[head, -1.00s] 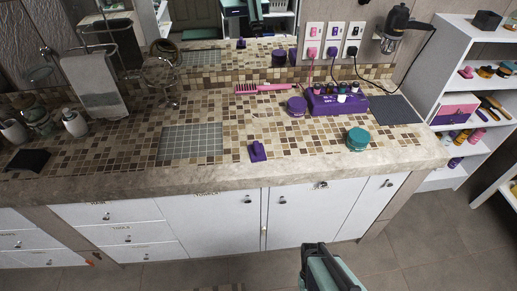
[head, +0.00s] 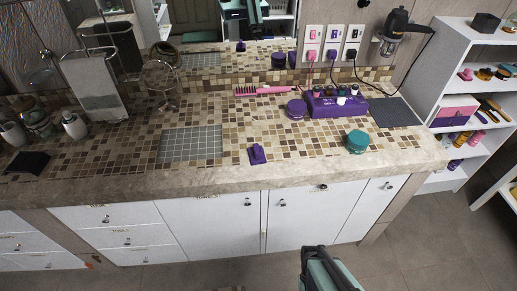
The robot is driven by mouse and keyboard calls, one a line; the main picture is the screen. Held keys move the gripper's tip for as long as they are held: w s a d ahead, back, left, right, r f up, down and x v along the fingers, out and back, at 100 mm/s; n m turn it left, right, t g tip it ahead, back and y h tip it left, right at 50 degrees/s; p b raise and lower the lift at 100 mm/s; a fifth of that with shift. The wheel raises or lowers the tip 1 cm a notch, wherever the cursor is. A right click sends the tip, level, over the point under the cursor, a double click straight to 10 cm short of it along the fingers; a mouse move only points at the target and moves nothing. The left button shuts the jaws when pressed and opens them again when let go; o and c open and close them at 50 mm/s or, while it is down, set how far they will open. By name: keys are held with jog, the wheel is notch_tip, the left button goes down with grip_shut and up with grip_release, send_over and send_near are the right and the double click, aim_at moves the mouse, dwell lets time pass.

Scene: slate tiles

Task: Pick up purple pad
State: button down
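A small purple block-like piece (head: 257,154) with a raised part lies near the front edge of the tiled counter (head: 110,150). A round, flat purple case (head: 296,108) lies farther back, beside a purple box. I cannot tell for sure which of these is the purple pad. My gripper (head: 314,250), dark with teal on the arm behind it, shows at the bottom of the view. It is in front of the cabinet doors, below the counter edge and well apart from both purple things. Its fingers are too unclear to show whether it is open or shut.
A purple box (head: 338,105) with small bottles stands at the back. A teal round jar (head: 357,141) sits near the right front edge, and a pink brush (head: 263,90) at the back. A grey grid mat (head: 190,145) lies left of centre. White shelves (head: 467,80) stand right.

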dwell(0.4)
jog(key=shift+c, duration=1.4)
grip_release()
jog(key=shift+a, duration=0.1)
